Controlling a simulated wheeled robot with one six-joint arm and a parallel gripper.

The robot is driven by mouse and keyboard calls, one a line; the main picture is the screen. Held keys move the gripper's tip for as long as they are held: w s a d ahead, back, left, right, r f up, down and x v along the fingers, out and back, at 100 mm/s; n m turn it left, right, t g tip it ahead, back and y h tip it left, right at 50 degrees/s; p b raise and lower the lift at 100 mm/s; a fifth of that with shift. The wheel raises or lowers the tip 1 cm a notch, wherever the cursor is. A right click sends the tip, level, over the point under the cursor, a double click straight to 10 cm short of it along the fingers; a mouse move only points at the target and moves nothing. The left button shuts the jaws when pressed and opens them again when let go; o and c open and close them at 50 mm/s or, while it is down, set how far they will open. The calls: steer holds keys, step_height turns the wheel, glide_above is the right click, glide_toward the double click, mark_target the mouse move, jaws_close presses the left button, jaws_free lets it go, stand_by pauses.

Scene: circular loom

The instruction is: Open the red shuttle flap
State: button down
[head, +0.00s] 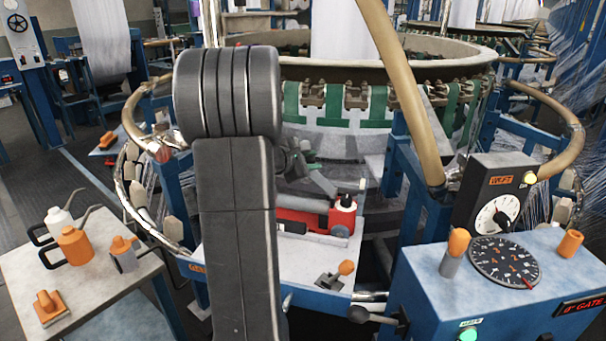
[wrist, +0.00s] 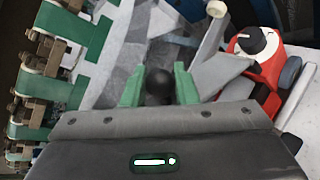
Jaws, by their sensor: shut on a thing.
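The red shuttle (head: 300,212) lies on the white shelf of the loom, partly hidden behind my arm. Its red end with a white and black round cap (wrist: 258,42) shows at the upper right of the wrist view. A grey flat plate (wrist: 220,74), which looks like the flap, stands tilted beside the shuttle; it also shows in the head view (head: 322,183). My gripper (wrist: 159,90) has its green fingers on either side of a round black knob (wrist: 159,80) and is shut on it. How the knob joins the plate is hidden.
A small lever with an orange knob (head: 346,268) stands on the shelf in front of the shuttle. A blue control box with a dial (head: 505,262) is at the right. A side table (head: 100,285) with oil cans is at the left. The loom ring (head: 450,62) rises behind.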

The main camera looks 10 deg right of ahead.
steer(key=s+d+r+m+y+b, duration=0.2)
steer(key=s+d+m+y+b, duration=0.1)
steer(key=d, duration=0.5)
steer(key=shift+s+t+y, duration=0.3)
steer(key=shift+s+t, duration=0.1)
steer(key=shift+s, duration=0.35)
steer(key=shift+d, duration=0.1)
steer(key=c, duration=1.2)
jaws_free()
steer(key=shift+s, duration=0.1)
steer(key=p+v, duration=0.3)
steer(key=v, duration=1)
steer(key=shift+s+a+r, duration=0.15)
steer(key=shift+s+a, duration=0.1)
